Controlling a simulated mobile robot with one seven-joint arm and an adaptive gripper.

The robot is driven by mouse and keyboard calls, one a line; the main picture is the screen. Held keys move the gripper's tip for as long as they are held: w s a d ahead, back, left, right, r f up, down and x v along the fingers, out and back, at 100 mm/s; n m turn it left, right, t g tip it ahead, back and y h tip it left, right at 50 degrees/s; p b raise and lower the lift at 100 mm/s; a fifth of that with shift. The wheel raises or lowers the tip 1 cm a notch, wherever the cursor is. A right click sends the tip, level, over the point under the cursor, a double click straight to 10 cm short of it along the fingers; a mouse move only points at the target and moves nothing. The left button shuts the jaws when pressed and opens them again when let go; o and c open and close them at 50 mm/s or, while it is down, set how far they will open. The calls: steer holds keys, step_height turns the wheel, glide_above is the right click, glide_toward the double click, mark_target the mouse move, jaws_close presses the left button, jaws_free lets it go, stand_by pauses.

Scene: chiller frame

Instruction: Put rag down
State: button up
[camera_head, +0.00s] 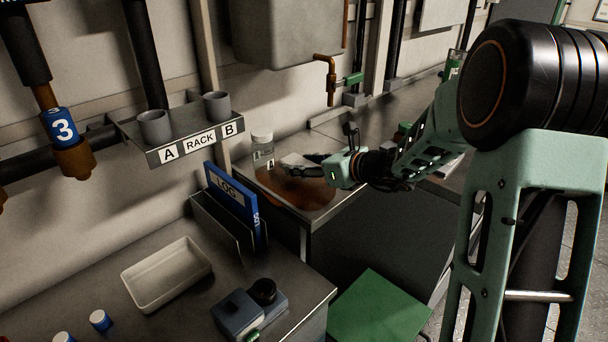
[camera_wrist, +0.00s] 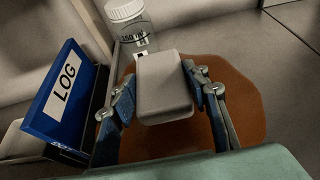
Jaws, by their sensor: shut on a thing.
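My gripper (camera_head: 308,171) reaches left over the metal bench and is shut on a pale grey-white rag (camera_head: 295,160). In the wrist view the rag (camera_wrist: 164,88) looks like a rounded block between the two fingers of the gripper (camera_wrist: 160,95). Below it, a brown-orange stain (camera_head: 309,192) spreads on the bench top near its left end. The stain also shows around the rag in the wrist view (camera_wrist: 243,105). I cannot tell whether the rag touches the bench.
A lidded clear jar (camera_head: 262,151) stands just behind the rag. A blue LOG binder (camera_head: 232,202) stands in a holder at left. A white tray (camera_head: 167,273) sits on the lower counter. Two grey cups (camera_head: 155,127) stand on the rack.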

steer(key=shift+d+f, duration=0.1)
steer(key=shift+f, duration=1)
steer(key=shift+f+b, duration=0.4)
steer(key=shift+b, duration=0.1)
steer(key=o, duration=1.1)
steer(key=shift+c, duration=0.2)
steer(key=shift+r, duration=0.15)
